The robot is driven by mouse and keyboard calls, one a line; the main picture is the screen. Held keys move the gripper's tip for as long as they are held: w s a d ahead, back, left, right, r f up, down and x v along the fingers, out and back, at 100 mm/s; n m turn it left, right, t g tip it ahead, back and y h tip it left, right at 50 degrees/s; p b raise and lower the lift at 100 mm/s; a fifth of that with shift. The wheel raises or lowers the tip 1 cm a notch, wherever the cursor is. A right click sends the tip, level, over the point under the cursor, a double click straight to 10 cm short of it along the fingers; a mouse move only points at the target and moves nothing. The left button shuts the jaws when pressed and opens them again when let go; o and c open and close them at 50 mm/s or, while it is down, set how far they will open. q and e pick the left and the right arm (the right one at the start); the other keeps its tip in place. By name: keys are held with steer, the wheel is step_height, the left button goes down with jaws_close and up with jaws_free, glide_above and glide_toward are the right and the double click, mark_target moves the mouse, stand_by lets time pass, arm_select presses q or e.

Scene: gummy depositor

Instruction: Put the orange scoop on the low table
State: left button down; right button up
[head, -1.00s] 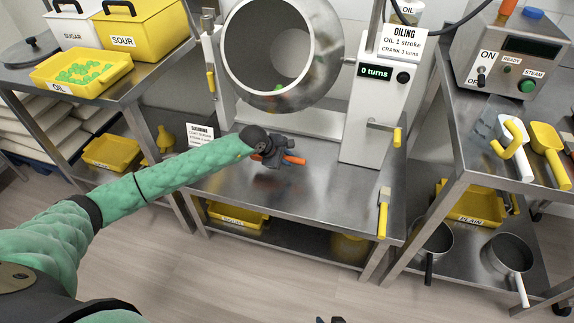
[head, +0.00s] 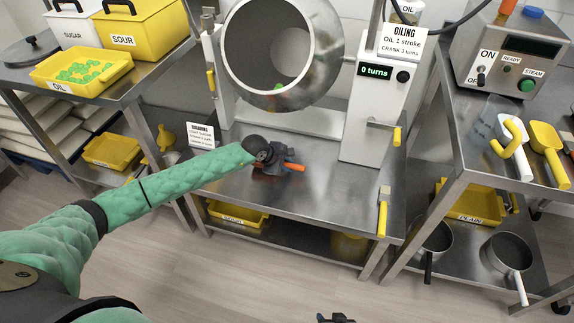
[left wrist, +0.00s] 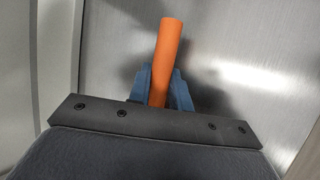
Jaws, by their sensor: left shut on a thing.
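The orange scoop (head: 295,167) is in my left gripper (head: 284,164), over the low steel table (head: 330,195) in front of the drum. Its orange handle (left wrist: 166,60) stands up between the blue fingers in the left wrist view, and my left gripper (left wrist: 160,88) is shut on it. The rest of the scoop is hidden by the gripper. I cannot tell whether the scoop touches the tabletop. Only a dark tip of my right gripper (head: 335,318) shows at the bottom edge of the head view; its jaws are unclear.
A drum (head: 283,50) and a white oiling post (head: 370,110) with a yellow-handled crank stand at the table's back. A yellow-handled brush (head: 383,212) lies at the right edge. The table's front middle is clear. A higher side table (head: 500,160) holds white and yellow scoops.

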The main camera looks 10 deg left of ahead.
steer(key=shift+f, duration=0.15)
arm_select(q)
steer(key=shift+f, duration=0.2)
arm_select(e)
steer(key=shift+s+f, duration=0.2)
steer(key=shift+f, duration=0.5)
arm_select(q)
steer(key=shift+f, duration=0.1)
arm_select(e)
steer(key=shift+f, duration=0.2)
arm_select(q)
steer(key=shift+f+b, duration=0.1)
steer(key=shift+b, duration=0.2)
arm_select(e)
steer(key=shift+f, duration=0.65)
steer(key=shift+w, duration=0.1)
arm_select(q)
steer(key=c, duration=1.3)
jaws_free()
steer(key=shift+f, duration=0.15)
steer(key=shift+s, duration=0.1)
arm_select(e)
steer(key=shift+s+f, duration=0.1)
steer(key=shift+s, duration=0.1)
